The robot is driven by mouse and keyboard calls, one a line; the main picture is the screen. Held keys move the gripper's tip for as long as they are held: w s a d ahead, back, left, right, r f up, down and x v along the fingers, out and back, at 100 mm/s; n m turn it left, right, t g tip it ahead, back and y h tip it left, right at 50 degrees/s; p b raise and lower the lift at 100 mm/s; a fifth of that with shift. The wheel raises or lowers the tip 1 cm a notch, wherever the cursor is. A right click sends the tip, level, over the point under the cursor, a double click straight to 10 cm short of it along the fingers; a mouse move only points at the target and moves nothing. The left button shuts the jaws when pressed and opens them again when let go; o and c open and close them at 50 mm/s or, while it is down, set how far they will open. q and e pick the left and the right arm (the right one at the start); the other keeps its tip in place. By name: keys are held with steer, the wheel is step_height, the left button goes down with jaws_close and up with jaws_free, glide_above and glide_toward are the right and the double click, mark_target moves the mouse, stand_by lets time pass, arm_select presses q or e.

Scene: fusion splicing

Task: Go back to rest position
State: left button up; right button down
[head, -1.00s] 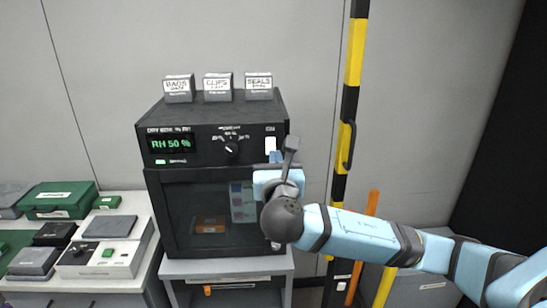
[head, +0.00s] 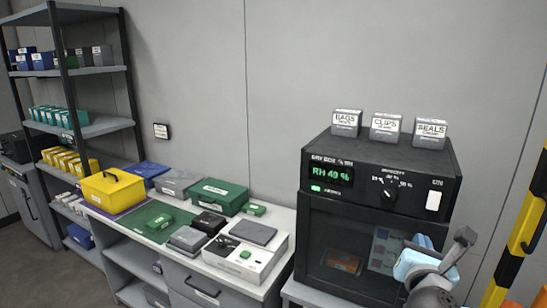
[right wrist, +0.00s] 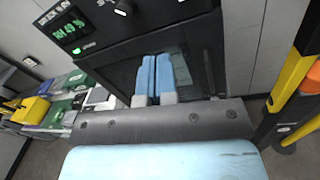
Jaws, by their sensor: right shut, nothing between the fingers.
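My right gripper (head: 420,241) is in front of the right side of the black dry box cabinet (head: 318,230), at the lower right of the head view. In the right wrist view its two blue fingers (right wrist: 153,76) lie side by side, closed with nothing between them. They point toward the cabinet's dark glass door (right wrist: 126,72); I cannot tell the exact gap. My left gripper is not in view.
Boxes labelled bags (head: 346,122), clips (head: 385,127) and seals (head: 430,133) stand on the cabinet. A white-topped bench (head: 268,282) at left holds several cases. A shelf rack (head: 100,128) stands far left. A yellow-black post (head: 524,228) is close at right.

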steer(key=s+a+f+m+g+y, duration=0.2)
steer(key=s+a+f+m+y, duration=0.15)
steer(key=f, duration=0.75)
steer(key=s+a+f+m+g+y, duration=0.2)
steer(key=a+f+m+y, duration=0.25)
steer(key=f, duration=0.65)
steer(key=s+a+f+m+g+y, duration=0.1)
steer(key=s+a+f+m, duration=0.3)
steer(key=s+f+m, duration=1.2)
steer(key=shift+s+f+m+y+p, duration=0.2)
steer(key=shift+s+m+y+p, duration=0.15)
steer(key=shift+m+y, duration=0.45)
